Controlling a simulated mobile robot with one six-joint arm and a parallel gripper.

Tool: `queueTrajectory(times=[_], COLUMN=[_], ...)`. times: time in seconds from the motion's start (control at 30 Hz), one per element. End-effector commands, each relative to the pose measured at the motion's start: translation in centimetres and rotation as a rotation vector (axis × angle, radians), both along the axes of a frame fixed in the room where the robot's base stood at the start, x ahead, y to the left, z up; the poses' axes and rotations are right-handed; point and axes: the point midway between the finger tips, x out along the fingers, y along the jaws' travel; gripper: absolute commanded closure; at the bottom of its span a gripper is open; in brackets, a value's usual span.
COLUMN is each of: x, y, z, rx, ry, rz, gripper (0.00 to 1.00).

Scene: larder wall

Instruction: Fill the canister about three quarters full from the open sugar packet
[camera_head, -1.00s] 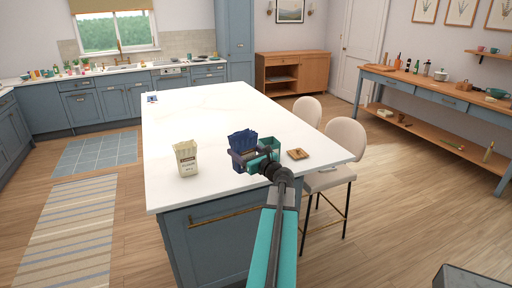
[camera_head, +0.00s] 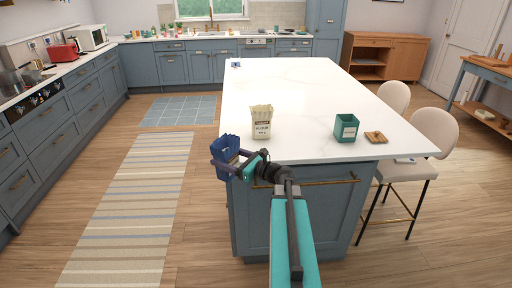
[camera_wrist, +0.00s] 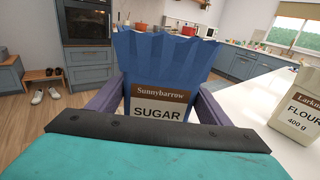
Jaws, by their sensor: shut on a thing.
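My gripper (camera_head: 229,160) is shut on the blue sugar packet (camera_head: 224,155). It holds the packet upright, off the left near corner of the island, over the floor. In the wrist view the sugar packet (camera_wrist: 160,75) has a crimped top edge and a brown and white label reading "Sunnybarrow SUGAR". The sugar inside is not visible. The green canister (camera_head: 346,127) with a pale label stands upright and open on the island's near right part; its contents are hidden. A flat wooden square (camera_head: 376,137), perhaps its lid, lies beside it to the right.
A cream flour packet (camera_head: 261,122) stands on the island (camera_head: 300,85) between my gripper and the canister; it also shows in the wrist view (camera_wrist: 300,112). A small blue item (camera_head: 236,65) lies at the far left corner. Two chairs stand at the right side.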

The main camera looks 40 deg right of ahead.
Motion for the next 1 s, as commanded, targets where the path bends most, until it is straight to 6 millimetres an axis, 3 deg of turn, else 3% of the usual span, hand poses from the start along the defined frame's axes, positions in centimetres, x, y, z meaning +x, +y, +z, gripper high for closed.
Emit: queueTrajectory(times=[0.03, 0.3, 0.6, 0.8, 1.0], x=[0.5, 1.7, 0.9, -0.3, -0.8], y=[2.4, 13.4, 25.0, 30.2, 32.1], z=[-0.8, -3.6, -6.3, -7.5, -7.8], rx=[0.002, 0.007, 0.017, 0.023, 0.026], ry=[-0.001, -0.007, -0.017, -0.024, -0.028], rz=[0.043, 0.259, 0.493, 0.606, 0.647], gripper=[0.63, 0.63, 0.63, 0.63, 0.63])
